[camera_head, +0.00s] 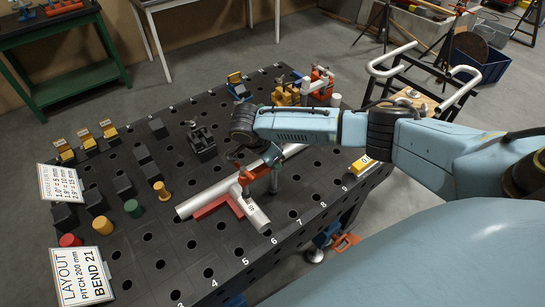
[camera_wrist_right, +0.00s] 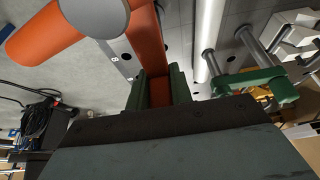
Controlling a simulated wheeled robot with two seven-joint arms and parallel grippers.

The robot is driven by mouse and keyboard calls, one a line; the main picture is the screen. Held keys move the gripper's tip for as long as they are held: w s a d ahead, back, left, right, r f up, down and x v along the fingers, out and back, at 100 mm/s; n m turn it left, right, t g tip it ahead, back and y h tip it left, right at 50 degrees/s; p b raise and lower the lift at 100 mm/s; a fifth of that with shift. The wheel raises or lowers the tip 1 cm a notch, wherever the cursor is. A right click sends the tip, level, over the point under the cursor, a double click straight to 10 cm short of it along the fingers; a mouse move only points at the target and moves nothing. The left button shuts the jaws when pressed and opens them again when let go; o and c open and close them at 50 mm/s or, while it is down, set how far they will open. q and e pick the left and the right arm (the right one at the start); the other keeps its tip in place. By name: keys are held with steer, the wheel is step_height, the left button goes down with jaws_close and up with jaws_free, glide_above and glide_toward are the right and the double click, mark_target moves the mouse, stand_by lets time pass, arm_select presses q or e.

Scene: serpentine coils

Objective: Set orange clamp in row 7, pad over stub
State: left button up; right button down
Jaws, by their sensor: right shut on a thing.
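A long pale tube (camera_head: 195,202) lies behind the clamp and also shows in the wrist view (camera_wrist_right: 208,40). My left gripper is out of view.
A green fixture with grey rods (camera_wrist_right: 262,85) stands beside the tube. A yellow block (camera_head: 362,165) sits near the right edge. Orange and yellow clamps (camera_head: 286,93) stand at the back. Black blocks (camera_head: 123,187) and coloured pegs (camera_head: 133,208) occupy the left. The near edge has open holes.

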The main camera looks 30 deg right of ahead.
steer(key=shift+f, duration=1.05)
stand_by(0.4)
steer(key=c, duration=1.2)
jaws_free()
steer(key=shift+f, duration=0.1)
steer(key=shift+o, duration=0.2)
